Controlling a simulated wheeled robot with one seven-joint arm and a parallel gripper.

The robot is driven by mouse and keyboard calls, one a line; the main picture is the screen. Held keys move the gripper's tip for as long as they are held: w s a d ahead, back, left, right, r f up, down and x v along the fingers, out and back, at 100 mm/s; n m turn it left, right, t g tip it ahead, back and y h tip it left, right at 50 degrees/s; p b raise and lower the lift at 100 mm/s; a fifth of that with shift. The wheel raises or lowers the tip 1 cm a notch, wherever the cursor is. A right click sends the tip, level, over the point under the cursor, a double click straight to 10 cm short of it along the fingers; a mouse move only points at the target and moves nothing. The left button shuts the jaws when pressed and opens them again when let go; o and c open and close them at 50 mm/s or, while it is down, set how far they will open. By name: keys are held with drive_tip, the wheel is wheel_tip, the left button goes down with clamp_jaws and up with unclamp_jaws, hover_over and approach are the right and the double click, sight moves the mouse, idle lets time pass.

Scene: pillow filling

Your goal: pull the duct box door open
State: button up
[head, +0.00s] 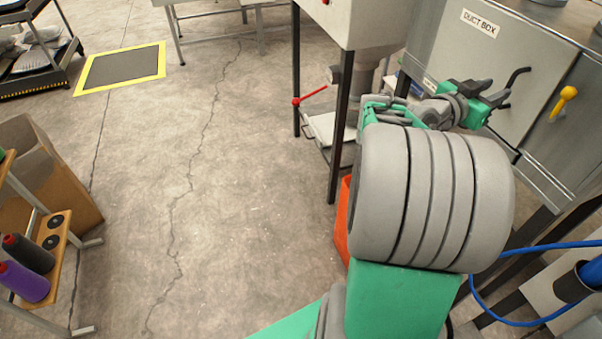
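The duct box door (500,58) is a grey panel at the upper right of the head view, marked with a "DUCT BOX" label. It looks shut. A black bent handle (516,76) is on the door's right part. My gripper (498,90) is in front of the door, just left of and below the handle. Its two dark fingertips look apart, with nothing seen between them. Whether a finger touches the handle cannot be told. My arm's thick grey links hide the lower left part of the box.
A yellow handle (563,101) is on the box right of the door. A grey machine on dark legs with a red lever (312,96) stands left of my arm. A blue hose (545,247) runs at lower right. The floor (240,190) at centre left is clear.

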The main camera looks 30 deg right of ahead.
drive_tip(key=w+a+f+n+t+y+p, duration=0.1)
drive_tip(key=w+a+f+n+t+y, duration=0.1)
drive_tip(key=w+a+f+y, duration=0.3)
drive_tip(key=w+a+f+n+t+y, duration=0.1)
drive_tip(key=w+a+n, duration=0.15)
drive_tip(key=a, duration=0.55)
drive_tip(key=w+a+f+n+t+y+p, duration=0.1)
drive_tip(key=w+a+f+n+t+y, duration=0.1)
drive_tip(key=w+a+f+y, duration=0.25)
drive_tip(key=a+f+n+y, duration=0.2)
drive_tip(key=a+n, duration=0.2)
drive_tip(key=a, duration=0.8)
drive_tip(key=s+a+f+n+y+p, duration=0.1)
drive_tip(key=a+f+n+y, duration=0.1)
drive_tip(key=a, duration=1.1)
drive_tip(key=shift+f+n+g+y, duration=0.15)
drive_tip(key=shift+n+g+y, duration=0.25)
drive_tip(key=shift+n+y, duration=0.45)
